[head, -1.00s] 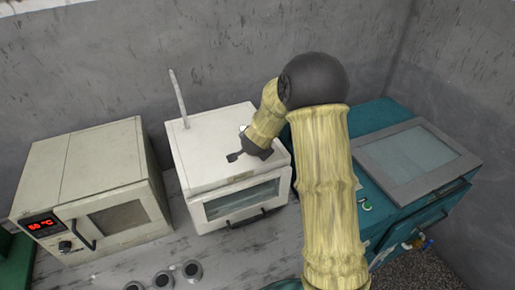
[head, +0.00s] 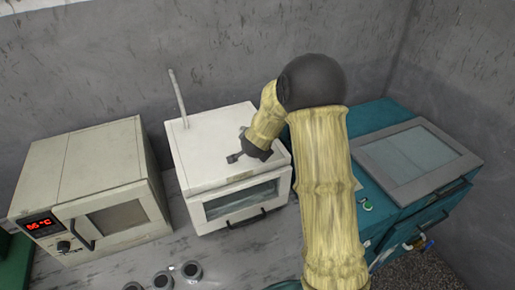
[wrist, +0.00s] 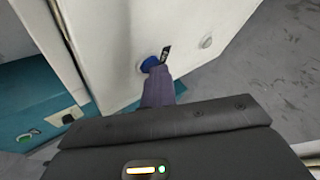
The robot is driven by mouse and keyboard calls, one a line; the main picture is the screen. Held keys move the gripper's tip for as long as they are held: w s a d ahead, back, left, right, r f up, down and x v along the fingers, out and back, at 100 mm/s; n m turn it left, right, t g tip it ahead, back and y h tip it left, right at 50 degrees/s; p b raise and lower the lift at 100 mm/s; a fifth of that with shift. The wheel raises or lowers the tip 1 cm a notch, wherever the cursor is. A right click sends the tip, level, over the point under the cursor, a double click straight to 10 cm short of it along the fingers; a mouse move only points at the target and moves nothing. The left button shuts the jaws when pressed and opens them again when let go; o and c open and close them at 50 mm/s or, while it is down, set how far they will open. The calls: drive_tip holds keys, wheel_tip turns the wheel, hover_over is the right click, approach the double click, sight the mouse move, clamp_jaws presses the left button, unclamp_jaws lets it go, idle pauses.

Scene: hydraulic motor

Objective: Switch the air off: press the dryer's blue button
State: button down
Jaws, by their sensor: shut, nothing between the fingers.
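The dryer is the white box (head: 225,150) in the middle of the head view, with a window in its front. In the wrist view its pale panel (wrist: 115,45) carries a blue button (wrist: 149,64), a small black label and a round grey knob. My gripper (wrist: 160,76) is shut and empty, with its tip right at the blue button, overlapping its lower right edge. I cannot tell whether the tip touches it or whether the button is pressed in. In the head view my gripper (head: 236,157) is over the dryer's top, and the button cannot be made out.
A beige oven (head: 90,185) with a red display stands to the left. A teal cabinet (head: 400,225) with a grey-framed lid stands to the right. Small round containers (head: 191,270) sit on the bench in front. A thin upright rod (head: 178,95) rises behind the dryer.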

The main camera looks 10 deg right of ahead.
drive_tip(key=shift+r+p, duration=0.35)
wheel_tip(320, 180, up, 6)
drive_tip(key=p, duration=0.5)
idle(0.4)
